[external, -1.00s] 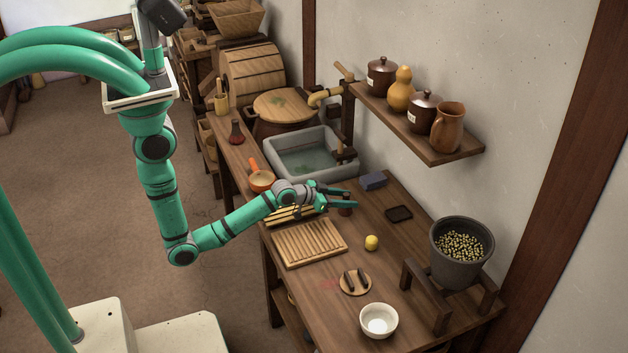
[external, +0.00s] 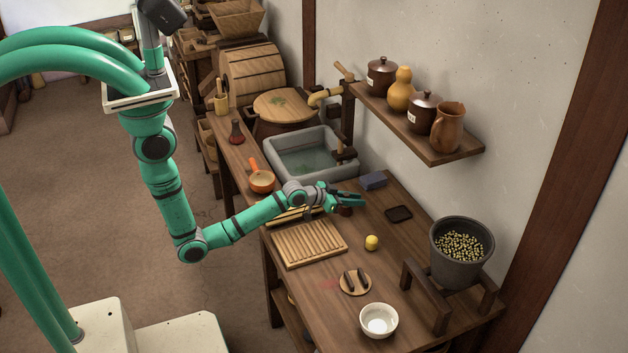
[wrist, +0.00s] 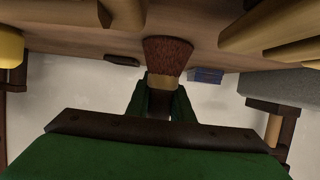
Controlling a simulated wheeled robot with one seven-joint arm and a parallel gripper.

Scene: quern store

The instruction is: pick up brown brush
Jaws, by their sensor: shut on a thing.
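The brown brush (wrist: 165,58) shows in the wrist view, with reddish-brown bristles, a pale band and a dark handle. My gripper (wrist: 160,103) is shut on the handle, with one green finger on each side. In the external view my gripper (external: 354,200) is over the worktop, just in front of the sink. Only a small dark red part of the brush (external: 346,211) shows there below the fingers. The bristles point to the worktop; I cannot tell whether they touch it.
A blue block (external: 374,181) lies just behind my gripper, and a dark tray (external: 398,214) to its right. A slatted board (external: 309,244), a yellow ball-like thing (external: 371,243) and a white bowl (external: 378,321) are nearer the front. The stone sink (external: 270,160) is at the left.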

